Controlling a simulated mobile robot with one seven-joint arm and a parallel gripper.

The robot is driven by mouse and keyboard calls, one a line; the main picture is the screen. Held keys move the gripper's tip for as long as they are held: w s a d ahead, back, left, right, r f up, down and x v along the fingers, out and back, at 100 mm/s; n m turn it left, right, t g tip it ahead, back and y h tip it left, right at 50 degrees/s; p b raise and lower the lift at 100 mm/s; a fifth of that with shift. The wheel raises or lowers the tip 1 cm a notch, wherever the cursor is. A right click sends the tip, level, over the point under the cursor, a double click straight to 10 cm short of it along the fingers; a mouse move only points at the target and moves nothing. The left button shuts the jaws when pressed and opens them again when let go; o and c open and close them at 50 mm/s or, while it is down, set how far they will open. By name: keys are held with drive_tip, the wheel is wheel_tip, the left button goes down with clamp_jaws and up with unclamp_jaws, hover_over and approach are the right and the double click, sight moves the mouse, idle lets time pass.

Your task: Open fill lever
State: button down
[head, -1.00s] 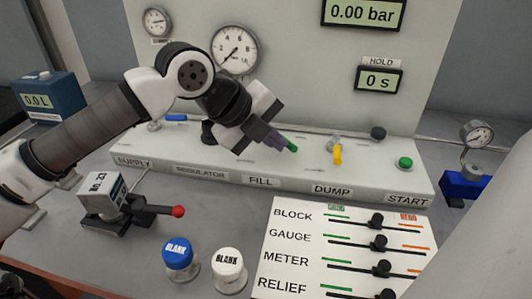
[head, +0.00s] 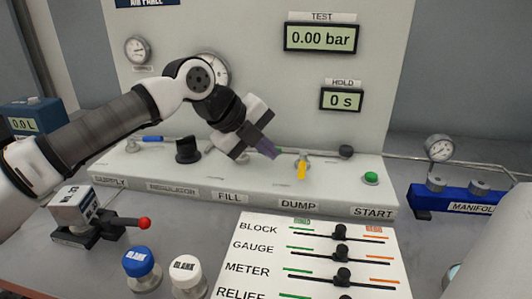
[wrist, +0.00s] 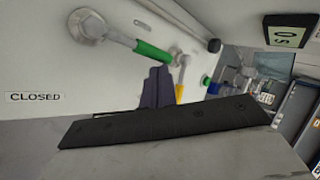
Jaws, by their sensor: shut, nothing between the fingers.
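The fill lever has a green handle (wrist: 153,51) on a grey metal arm, which runs from a round pivot (wrist: 86,27) in the wrist view. In the head view only a small bit of green (head: 280,150) shows behind my fingers. My gripper (head: 270,151) is shut and empty, its purple fingertips at the end of the green handle. In the wrist view the fingertips (wrist: 157,74) lie just below the handle; I cannot tell whether they touch it. The FILL label (head: 229,197) is on the panel's front. The lever's pivot is hidden in the head view.
The yellow dump lever (head: 301,170) stands close to the right of my fingers. A black regulator knob (head: 188,150) and a green start button (head: 371,178) are on the same panel ledge. A CLOSED label (wrist: 34,97) shows in the wrist view.

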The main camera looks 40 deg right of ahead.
drive_tip(key=shift+d, duration=0.25)
idle(0.4)
